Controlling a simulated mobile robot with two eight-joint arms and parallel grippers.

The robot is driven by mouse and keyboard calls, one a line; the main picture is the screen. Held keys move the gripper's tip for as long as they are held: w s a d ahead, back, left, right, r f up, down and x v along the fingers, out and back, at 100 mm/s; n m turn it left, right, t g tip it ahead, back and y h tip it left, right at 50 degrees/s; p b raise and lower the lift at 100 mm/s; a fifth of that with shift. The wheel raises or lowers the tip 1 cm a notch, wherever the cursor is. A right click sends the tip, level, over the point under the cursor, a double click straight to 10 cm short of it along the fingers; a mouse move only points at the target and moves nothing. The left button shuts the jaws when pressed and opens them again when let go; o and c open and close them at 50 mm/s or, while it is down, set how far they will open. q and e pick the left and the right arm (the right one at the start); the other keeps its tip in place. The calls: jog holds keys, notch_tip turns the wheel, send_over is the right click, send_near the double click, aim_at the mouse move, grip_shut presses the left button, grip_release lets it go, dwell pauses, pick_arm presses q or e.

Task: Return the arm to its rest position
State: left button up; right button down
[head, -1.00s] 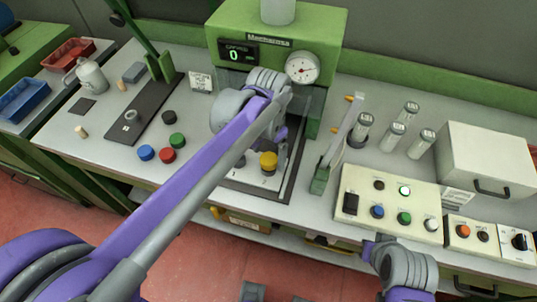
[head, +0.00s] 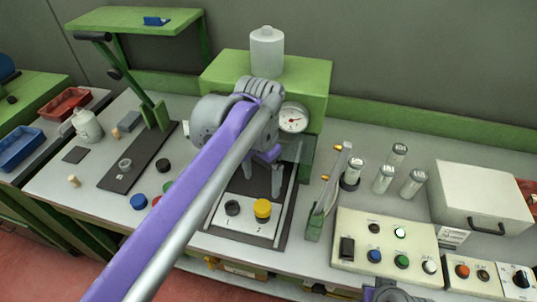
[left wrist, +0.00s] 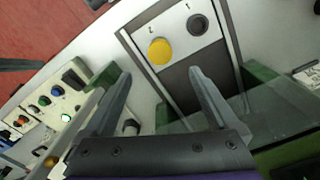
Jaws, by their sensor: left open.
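My left arm crosses the head view from the lower left. My left gripper (head: 262,178) hangs in front of the green press (head: 312,80), its jaws apart and nothing between them. In the head view it is just behind a plate (head: 235,229) bearing a black round piece (head: 232,208) and a yellow one (head: 262,209). In the left wrist view the open fingers (left wrist: 161,78) point toward the yellow piece (left wrist: 160,51) and the black one (left wrist: 197,25), apart from both. Only a grey part of my right arm shows at the bottom edge; its gripper is not seen.
A clear guard (head: 298,152) and a lever (head: 328,192) stand close right of my left gripper. Several vials (head: 384,179), a button panel (head: 387,241) and a white box (head: 482,195) are further right. Loose caps (head: 138,201) and a lamp stand (head: 150,105) are left.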

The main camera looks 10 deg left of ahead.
pick_arm(q)
jog(key=s+a+f+n+t, duration=0.1)
jog(key=s+a+f, duration=0.1)
jog(key=s+f, duration=0.2)
jog(key=s+a+f+n+t+p, duration=0.1)
jog(key=s+a+f+n+t, duration=0.1)
jog(key=s+f, duration=0.2)
jog(key=s+a+f+n+t, duration=0.2)
jog(key=s+f, duration=0.3)
jog(key=s, duration=0.1)
jog(key=shift+a+f+p, duration=0.1)
jog(key=shift+a+p, duration=0.2)
jog(key=shift+p, duration=0.05)
